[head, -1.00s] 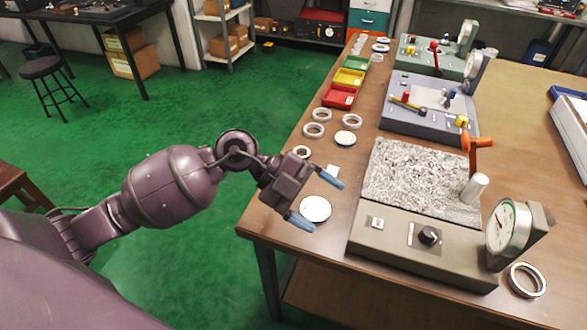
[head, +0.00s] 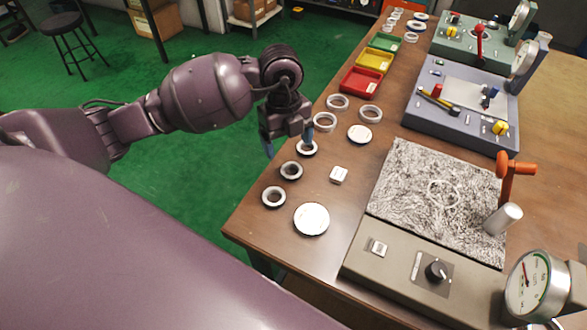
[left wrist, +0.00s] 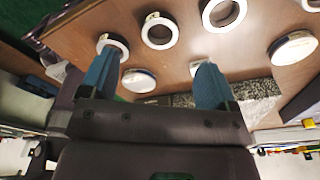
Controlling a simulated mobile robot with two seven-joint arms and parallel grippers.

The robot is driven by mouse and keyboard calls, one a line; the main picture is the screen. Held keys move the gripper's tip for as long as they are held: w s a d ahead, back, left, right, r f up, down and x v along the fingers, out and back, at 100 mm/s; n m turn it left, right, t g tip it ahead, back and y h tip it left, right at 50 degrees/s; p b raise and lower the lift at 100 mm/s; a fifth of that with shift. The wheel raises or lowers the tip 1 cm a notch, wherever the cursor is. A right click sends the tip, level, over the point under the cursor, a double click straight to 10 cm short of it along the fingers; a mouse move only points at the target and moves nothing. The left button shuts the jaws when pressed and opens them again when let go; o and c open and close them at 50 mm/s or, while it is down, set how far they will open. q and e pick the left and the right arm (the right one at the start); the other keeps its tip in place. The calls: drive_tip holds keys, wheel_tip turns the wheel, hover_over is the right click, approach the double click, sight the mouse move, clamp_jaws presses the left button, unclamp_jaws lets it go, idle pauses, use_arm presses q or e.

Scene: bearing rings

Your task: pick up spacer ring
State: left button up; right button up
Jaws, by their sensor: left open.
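Several rings lie flat near the table's left edge in the head view. Three pale ones (head: 337,102) (head: 370,114) (head: 324,122) are at the back. Three smaller, darker-rimmed ones (head: 306,147) (head: 291,171) (head: 273,197) run forward along the edge. I cannot tell which is the spacer ring. My left gripper (head: 289,143) is open and empty, above the table edge by the farthest small ring, which one finger partly covers. In the left wrist view, rings (left wrist: 159,30) (left wrist: 223,12) lie beyond the open fingers (left wrist: 157,62). My right gripper is out of view.
White discs (head: 311,219) (head: 360,134) and a small white block (head: 339,174) lie among the rings. A gauge stand (head: 400,262) with a speckled plate stands to the right. Red, yellow and green trays (head: 361,80) are behind.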

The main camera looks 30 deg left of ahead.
sight(291, 169)
use_arm(q)
drive_tip(key=shift+d+f, duration=0.15)
drive_tip(key=shift+f, duration=1.1)
drive_tip(key=shift+s+d+f, duration=0.1)
drive_tip(key=shift+d+f, duration=0.05)
drive_tip(key=shift+f, duration=0.15)
drive_tip(key=f, duration=0.1)
drive_tip(key=f+b, duration=0.1)
drive_tip(key=f, duration=0.1)
drive_tip(key=shift+s+d+f, duration=0.2)
drive_tip(key=shift+d, duration=0.1)
drive_tip(key=shift+f+b, duration=0.3)
drive_tip(key=shift+f, duration=0.1)
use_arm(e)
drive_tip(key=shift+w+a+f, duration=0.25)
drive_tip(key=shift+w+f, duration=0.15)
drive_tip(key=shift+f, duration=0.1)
use_arm(q)
drive_tip(key=shift+r, duration=0.1)
drive_tip(key=c, duration=1)
drive_tip(key=shift+c, duration=0.3)
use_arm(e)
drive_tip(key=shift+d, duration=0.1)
